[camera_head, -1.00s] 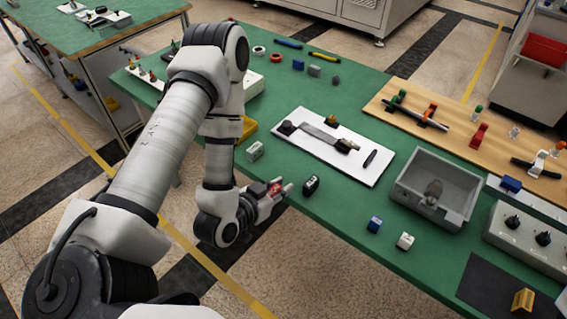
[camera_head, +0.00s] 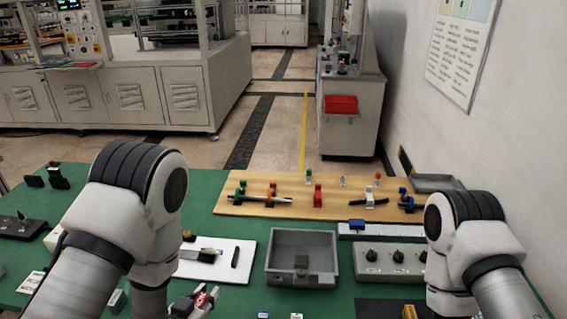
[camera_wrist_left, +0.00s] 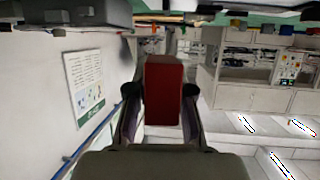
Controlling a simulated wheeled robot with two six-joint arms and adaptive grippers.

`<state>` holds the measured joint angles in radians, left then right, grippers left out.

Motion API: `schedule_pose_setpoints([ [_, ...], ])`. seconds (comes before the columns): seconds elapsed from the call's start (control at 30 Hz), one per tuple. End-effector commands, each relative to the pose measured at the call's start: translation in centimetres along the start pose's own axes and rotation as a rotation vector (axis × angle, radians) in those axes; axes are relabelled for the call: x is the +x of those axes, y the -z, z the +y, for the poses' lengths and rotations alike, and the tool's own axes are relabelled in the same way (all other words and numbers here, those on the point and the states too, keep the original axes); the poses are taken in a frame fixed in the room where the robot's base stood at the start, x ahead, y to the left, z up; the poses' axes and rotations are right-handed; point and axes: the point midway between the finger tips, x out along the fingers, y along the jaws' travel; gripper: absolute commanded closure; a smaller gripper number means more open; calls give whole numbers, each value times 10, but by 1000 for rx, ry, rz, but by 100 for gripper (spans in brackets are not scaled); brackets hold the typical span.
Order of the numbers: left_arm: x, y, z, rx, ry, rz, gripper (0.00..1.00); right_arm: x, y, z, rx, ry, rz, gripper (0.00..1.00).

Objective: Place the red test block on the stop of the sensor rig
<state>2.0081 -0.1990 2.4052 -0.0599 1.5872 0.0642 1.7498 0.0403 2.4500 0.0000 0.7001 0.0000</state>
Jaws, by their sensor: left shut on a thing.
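My left gripper (camera_head: 196,300) is low in the head view, at the bottom edge left of centre, shut on the red test block (camera_head: 202,298). In the left wrist view the red block (camera_wrist_left: 164,90) sits between the two fingers (camera_wrist_left: 160,100). A white plate (camera_head: 243,262) with a grey strip and dark parts lies on the green table beyond the gripper; it may be the sensor rig, but I cannot tell for sure. Its left part is hidden by my left arm, and no stop can be made out clearly. My right arm is at the right; its gripper is out of view.
A grey open bin (camera_head: 273,262) stands right of the plate, with a grey knob box (camera_head: 388,262) further right. A wooden board (camera_head: 340,207) with coloured fixtures lies behind them. Small blocks, including a white one (camera_head: 296,316), sit at the front edge of the view.

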Motion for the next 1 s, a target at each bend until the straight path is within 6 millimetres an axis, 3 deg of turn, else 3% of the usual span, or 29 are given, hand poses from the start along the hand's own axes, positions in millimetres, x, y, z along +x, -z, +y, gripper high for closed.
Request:
schedule_pose_setpoints([
  [0.23, 8, -17, -23, -75, 181, -1, 100, 0, 0, 0, 0, 0, 0, 60],
  [0.6, 8, -16, -19, -70, 165, 0, 100, 0, 0, 0, 0, 0, 0, 60],
  [0.77, 10, -5, 9, -3, 0, 2, 100, 0, 0, 0, 0, 0, 0, 60],
  [1.0, 17, 23, 79, 172, -413, 6, 100, 0, 0, 0, 0, 0, 0, 60],
])
